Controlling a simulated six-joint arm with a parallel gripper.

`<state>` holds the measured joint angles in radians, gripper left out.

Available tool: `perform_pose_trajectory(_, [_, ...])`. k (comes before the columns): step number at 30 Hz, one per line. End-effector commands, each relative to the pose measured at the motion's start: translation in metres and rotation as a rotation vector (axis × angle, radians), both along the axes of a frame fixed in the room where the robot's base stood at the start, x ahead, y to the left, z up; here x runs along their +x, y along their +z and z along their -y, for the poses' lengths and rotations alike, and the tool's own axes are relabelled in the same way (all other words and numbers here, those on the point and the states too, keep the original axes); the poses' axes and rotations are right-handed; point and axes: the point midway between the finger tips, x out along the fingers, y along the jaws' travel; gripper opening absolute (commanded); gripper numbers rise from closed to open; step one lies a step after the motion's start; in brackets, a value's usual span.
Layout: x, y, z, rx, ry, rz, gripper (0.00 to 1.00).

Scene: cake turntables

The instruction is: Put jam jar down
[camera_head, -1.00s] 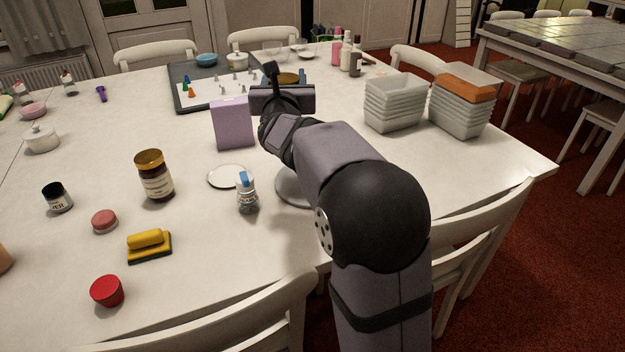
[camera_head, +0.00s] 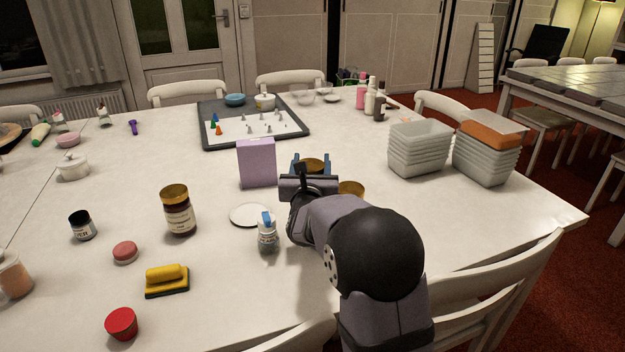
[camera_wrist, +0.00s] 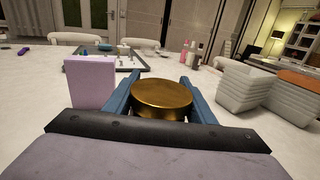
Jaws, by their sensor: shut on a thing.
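My gripper (camera_head: 311,160) has its two blue fingers closed around the jam jar (camera_head: 312,165), of which mostly the gold lid shows. In the wrist view the lid (camera_wrist: 161,95) sits between the fingers (camera_wrist: 160,88), facing up and about level. The jar's body is hidden by my wrist and the fingers, so I cannot tell whether its base touches the white table (camera_head: 225,285). The held jar is just right of a lilac box (camera_head: 257,163), which also shows left of the fingers in the wrist view (camera_wrist: 90,84).
Another gold round top (camera_head: 350,188) shows behind my arm. A gold-lidded brown jar (camera_head: 178,212), white disc (camera_head: 249,214) and small blue-topped shaker (camera_head: 267,234) stand to the left. Stacked grey tubs (camera_head: 419,150) are right, a game board (camera_head: 215,110) behind. Table between box and tubs is fairly clear.

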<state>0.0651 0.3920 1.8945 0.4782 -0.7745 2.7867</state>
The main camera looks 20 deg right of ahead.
Motion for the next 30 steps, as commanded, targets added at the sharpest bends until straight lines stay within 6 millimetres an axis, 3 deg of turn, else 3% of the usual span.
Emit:
perform_pose_trajectory(8, [0.000,-0.002,0.000,-0.002,-0.001,0.008,0.00])
perform_pose_trajectory(19, [0.000,-0.037,0.000,-0.003,0.000,0.006,0.00])
perform_pose_trajectory(30, [0.000,-0.039,0.000,-0.002,0.000,0.009,0.00])
